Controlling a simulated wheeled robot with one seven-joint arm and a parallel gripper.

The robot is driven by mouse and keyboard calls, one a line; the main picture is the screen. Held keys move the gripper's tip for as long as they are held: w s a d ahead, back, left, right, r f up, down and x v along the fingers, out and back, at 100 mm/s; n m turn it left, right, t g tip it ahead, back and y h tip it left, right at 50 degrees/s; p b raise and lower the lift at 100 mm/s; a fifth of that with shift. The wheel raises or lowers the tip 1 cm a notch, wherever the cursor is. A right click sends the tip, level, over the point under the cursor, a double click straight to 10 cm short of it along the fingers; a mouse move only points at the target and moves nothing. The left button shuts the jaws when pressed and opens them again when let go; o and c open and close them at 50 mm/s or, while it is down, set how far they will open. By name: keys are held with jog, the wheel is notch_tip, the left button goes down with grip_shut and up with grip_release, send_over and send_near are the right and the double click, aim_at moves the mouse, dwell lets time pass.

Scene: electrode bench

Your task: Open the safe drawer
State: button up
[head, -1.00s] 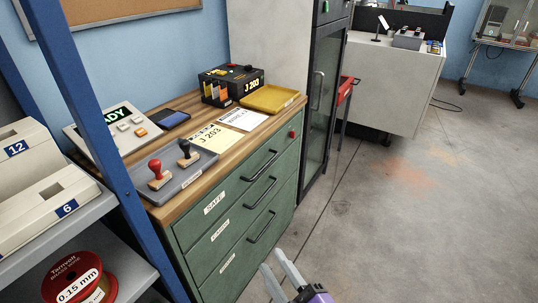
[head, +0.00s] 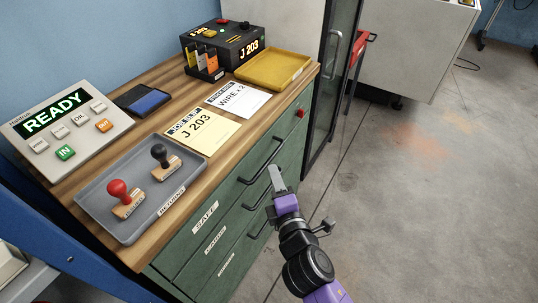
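The safe drawer (head: 228,196) is the top one in a green cabinet, with a white label reading SAFE at its left. Its front looks flush with the cabinet, so it appears shut. Its dark bar handle (head: 262,160) shows on the front. My gripper (head: 277,178) is in front of the cabinet, close to the top handle in the picture and overlapping the second handle's area. I see its grey fingers nearly edge-on, one behind the other, so the gap between them is hidden. I cannot tell whether it touches a handle.
Two labelled drawers lie below, with a red button (head: 300,113) at the cabinet's upper right. A grey tray (head: 112,226) with stamps, a READY panel (head: 85,143), papers and a yellow tray (head: 272,68) sit on top. Open floor (head: 420,210) lies to the right.

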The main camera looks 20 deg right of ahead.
aim_at(269, 159)
jog(key=shift+x, duration=3.9)
grip_shut()
